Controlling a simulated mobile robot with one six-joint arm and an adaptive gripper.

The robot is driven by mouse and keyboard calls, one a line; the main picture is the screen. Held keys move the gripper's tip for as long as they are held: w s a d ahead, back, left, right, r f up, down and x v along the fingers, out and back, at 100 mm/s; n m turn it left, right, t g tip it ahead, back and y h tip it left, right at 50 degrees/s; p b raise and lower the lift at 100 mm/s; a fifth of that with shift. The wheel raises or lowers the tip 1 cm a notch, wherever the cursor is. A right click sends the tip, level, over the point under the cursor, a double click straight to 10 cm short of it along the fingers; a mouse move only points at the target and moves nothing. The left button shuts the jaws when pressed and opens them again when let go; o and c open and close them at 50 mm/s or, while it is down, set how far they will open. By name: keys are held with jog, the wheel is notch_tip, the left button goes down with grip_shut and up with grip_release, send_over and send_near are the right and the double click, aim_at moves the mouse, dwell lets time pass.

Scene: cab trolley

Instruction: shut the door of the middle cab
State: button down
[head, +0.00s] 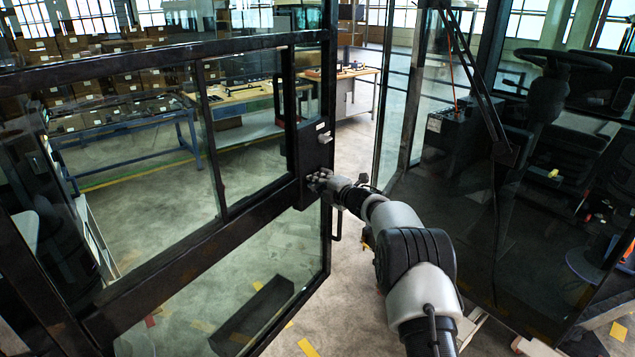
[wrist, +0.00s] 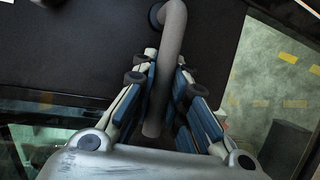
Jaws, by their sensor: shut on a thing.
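The cab door (head: 258,212), a black frame with large glass panes, stands open across the left and middle of the head view. The cab (head: 495,150) with its dark opening is at the right, and a gap of floor shows between it and the door's free edge. My gripper (head: 319,181) is at the door's black panel near that free edge. In the wrist view a grey curved bar handle (wrist: 173,50) runs from the black panel in between the fingers. My gripper (wrist: 163,88) is shut on this handle. The finger pads hide part of the bar's sides.
Inside the cab are a steering wheel (head: 562,60) and a dark seat (head: 560,165). Behind the door stand a blue-framed table (head: 125,132), a wooden-topped workbench (head: 245,92) and stacked boxes (head: 75,50). The floor (head: 365,285) below my arm looks mostly clear.

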jog(key=shift+r, duration=0.3)
jog(key=shift+f+b, duration=0.1)
jog(key=shift+b, duration=0.2)
jog(key=f+n+t+b, duration=0.1)
jog(key=b, duration=0.7)
jog(key=shift+w+f+n, duration=0.15)
jog(key=shift+f+n, duration=0.05)
jog(key=shift+n, duration=0.2)
jog(key=shift+r, duration=0.2)
